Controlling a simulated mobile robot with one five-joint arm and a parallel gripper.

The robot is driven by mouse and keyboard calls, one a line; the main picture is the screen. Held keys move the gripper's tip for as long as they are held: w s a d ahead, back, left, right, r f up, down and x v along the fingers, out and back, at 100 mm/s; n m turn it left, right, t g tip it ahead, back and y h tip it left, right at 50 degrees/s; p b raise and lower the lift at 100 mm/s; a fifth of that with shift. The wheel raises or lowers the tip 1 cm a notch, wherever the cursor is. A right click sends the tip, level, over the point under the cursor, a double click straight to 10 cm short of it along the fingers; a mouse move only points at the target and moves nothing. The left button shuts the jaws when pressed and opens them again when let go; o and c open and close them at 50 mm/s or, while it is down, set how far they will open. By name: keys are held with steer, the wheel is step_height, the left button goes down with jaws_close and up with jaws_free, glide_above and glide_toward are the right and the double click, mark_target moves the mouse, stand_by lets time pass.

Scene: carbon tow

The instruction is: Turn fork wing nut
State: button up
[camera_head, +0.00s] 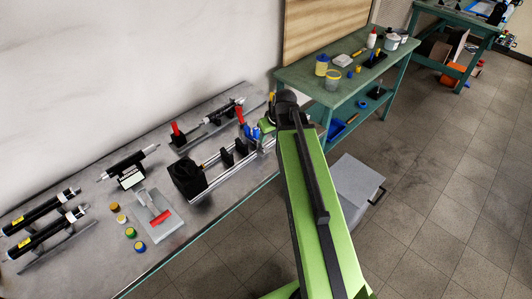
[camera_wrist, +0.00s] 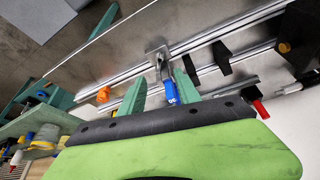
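My gripper (camera_wrist: 162,74) shows in the wrist view as two teal fingers spread well apart. A blue handle (camera_wrist: 170,92) lies in the gap between them, nearer the right finger; I cannot tell whether it is touched. A grey metal bracket (camera_wrist: 158,54) sits on the silver rail just beyond the fingertips, by the handle's end. I cannot make out the fork wing nut for certain. In the head view the rail fixture (camera_head: 228,166) stands on the grey bench, and my green arm reaches toward its far end; the fingers are mostly hidden there.
A black block (camera_head: 187,178) stands at the rail's near end, with black supports along it. The grey bench (camera_head: 105,262) also holds black tubes, a tray (camera_head: 165,228) and several small jars. A green table (camera_head: 300,78) stands behind, and a grey box (camera_head: 352,184) is on the floor.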

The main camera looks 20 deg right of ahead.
mark_target(263, 149)
steer(key=b+x, duration=0.8)
steer(key=x, duration=0.3)
steer(key=shift+f+b, duration=0.1)
steer(key=shift+b, duration=0.25)
steer(key=shift+c, duration=0.3)
jaws_close()
steer(key=shift+o, duration=0.3)
jaws_free()
steer(key=shift+d, duration=0.2)
steer(key=shift+a, duration=0.1)
